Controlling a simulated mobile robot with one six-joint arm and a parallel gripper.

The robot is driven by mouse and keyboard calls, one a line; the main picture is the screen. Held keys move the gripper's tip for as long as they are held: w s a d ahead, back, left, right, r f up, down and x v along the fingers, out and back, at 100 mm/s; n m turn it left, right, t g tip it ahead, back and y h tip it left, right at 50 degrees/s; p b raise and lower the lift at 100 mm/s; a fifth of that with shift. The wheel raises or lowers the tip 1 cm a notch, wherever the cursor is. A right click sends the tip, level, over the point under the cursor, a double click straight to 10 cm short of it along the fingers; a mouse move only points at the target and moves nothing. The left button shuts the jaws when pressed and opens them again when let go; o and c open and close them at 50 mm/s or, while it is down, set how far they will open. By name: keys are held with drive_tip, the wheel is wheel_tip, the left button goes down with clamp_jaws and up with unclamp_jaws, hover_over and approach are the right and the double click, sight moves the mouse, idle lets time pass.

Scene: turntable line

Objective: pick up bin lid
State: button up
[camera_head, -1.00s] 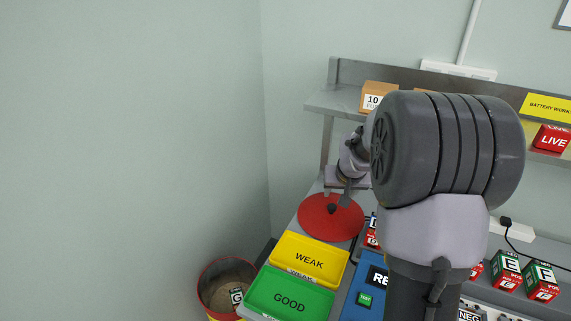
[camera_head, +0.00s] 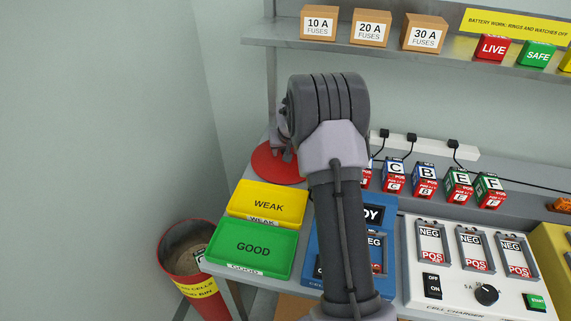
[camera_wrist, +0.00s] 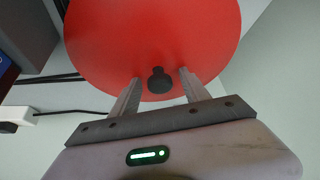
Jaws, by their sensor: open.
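The bin lid is a round red disc with a black knob. In the head view the lid (camera_head: 266,170) lies at the back left of the bench, partly hidden behind my arm. In the wrist view the lid (camera_wrist: 150,35) fills the upper middle, with its knob (camera_wrist: 159,82) near its lower edge. My gripper (camera_wrist: 159,76) is open, with one finger on each side of the knob and a gap showing on both sides.
A yellow WEAK tray (camera_head: 244,217) and green GOOD tray (camera_head: 222,253) are in front of the lid. A red bin (camera_head: 212,305) stands left of the bench, open on top. Fuse boxes (camera_head: 371,27) sit on the shelf above. A cell charger (camera_head: 450,290) is at the right.

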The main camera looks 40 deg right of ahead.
drive_tip(key=shift+r, duration=0.1)
clamp_jaws()
drive_tip(key=shift+r, duration=0.1)
